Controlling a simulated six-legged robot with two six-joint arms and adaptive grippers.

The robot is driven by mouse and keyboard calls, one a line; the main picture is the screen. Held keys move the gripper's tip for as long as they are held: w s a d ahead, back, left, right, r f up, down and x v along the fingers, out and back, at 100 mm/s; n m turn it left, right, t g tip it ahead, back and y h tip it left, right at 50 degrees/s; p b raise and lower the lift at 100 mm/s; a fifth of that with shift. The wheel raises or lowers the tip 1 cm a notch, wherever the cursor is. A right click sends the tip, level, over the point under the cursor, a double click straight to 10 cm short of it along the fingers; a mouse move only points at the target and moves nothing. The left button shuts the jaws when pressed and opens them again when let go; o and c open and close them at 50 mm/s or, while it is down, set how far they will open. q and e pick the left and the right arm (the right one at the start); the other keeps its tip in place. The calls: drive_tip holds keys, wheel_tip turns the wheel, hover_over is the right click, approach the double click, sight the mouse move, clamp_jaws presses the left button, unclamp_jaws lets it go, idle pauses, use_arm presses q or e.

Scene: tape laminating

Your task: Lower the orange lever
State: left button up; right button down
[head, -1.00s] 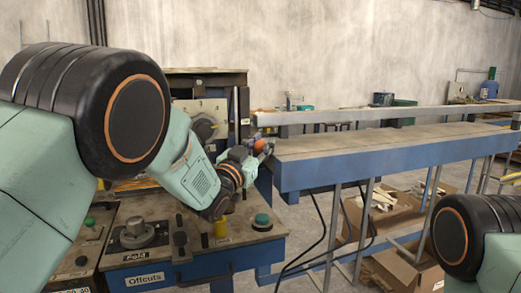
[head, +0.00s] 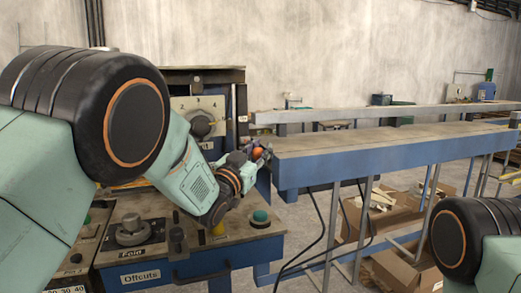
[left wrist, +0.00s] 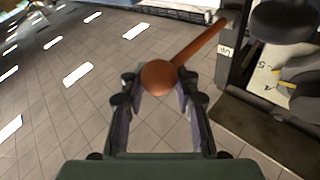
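The orange lever (left wrist: 200,42) runs down from the upper right in the left wrist view and ends in a round knob (left wrist: 158,77). My left gripper (left wrist: 157,78) is open, with one finger on each side of the knob. A small gap seems to show between knob and fingers; contact is unclear. In the head view, the orange knob (head: 257,153) shows at the tip of my left gripper (head: 261,153), beside the machine's right side. My own wrist hides most of the lever there. My right gripper is out of view.
The machine's panel has a dial (head: 200,124), a grey knob (head: 131,230) and a green button (head: 260,217). A long blue-sided bench (head: 385,165) stands just right of my left gripper. Cardboard boxes (head: 408,270) lie below it. Tiled floor is open in the left wrist view.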

use_arm(q)
drive_tip(key=o, duration=0.5)
drive_tip(key=shift+a+r, duration=0.1)
drive_tip(key=shift+a, duration=0.15)
drive_tip(key=shift+d, duration=0.2)
wheel_tip(320, 180, up, 9)
drive_tip(key=shift+a+r, duration=0.1)
drive_tip(key=shift+r, duration=0.35)
